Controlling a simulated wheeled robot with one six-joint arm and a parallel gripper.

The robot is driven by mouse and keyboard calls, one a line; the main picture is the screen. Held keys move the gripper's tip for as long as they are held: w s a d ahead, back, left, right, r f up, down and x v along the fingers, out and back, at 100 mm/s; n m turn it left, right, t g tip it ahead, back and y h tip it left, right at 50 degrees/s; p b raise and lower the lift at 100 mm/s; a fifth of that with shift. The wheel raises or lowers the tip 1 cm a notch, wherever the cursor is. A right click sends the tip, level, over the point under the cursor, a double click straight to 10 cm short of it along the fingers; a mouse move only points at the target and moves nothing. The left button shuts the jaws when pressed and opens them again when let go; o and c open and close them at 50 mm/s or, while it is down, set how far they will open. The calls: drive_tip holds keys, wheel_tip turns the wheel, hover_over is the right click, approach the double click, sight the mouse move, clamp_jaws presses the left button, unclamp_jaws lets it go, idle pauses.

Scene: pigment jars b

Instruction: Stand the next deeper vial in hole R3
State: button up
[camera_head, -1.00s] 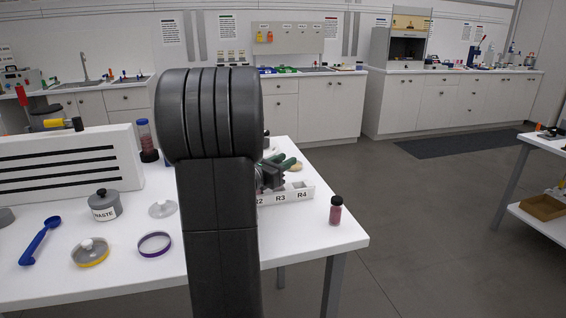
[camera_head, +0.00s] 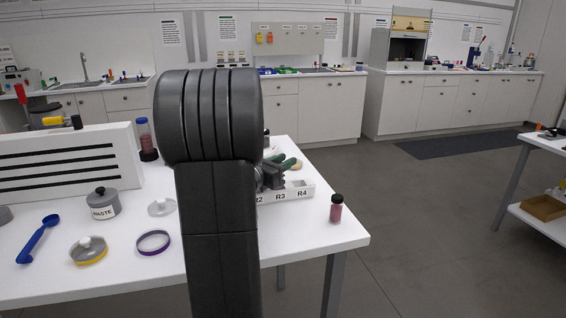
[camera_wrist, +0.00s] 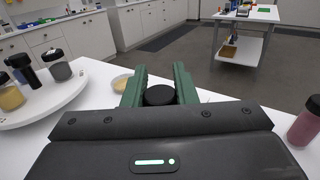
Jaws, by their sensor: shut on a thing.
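My gripper (camera_wrist: 160,72) has green fingers shut on a vial, whose round black cap (camera_wrist: 160,95) shows between them in the wrist view. The vial's body and its colour are hidden. In the head view my gripper (camera_head: 283,164) is partly behind my arm, above or beside the white rack (camera_head: 312,190). The rack's front carries the labels R3 and R4, with R2 partly covered. I cannot tell whether the held vial is in a hole. Another vial (camera_head: 336,209), pinkish red with a black cap, stands upright right of the rack; it also shows in the wrist view (camera_wrist: 304,122).
A white round stand (camera_wrist: 60,103) with capped jars is left in the wrist view, near a small dish (camera_wrist: 121,83). The grey WASTE pot (camera_head: 103,204), blue scoop (camera_head: 38,240), purple ring (camera_head: 153,243) and slotted white panel (camera_head: 65,162) occupy the table's left.

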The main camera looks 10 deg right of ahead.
idle(0.3)
drive_tip(key=shift+r, duration=0.3)
drive_tip(key=shift+w+a+b, duration=0.1)
drive_tip(key=shift+b, duration=0.4)
idle(1.7)
drive_tip(key=shift+f+b, duration=0.55)
drive_tip(key=shift+r, duration=0.25)
drive_tip(key=shift+r, duration=0.3)
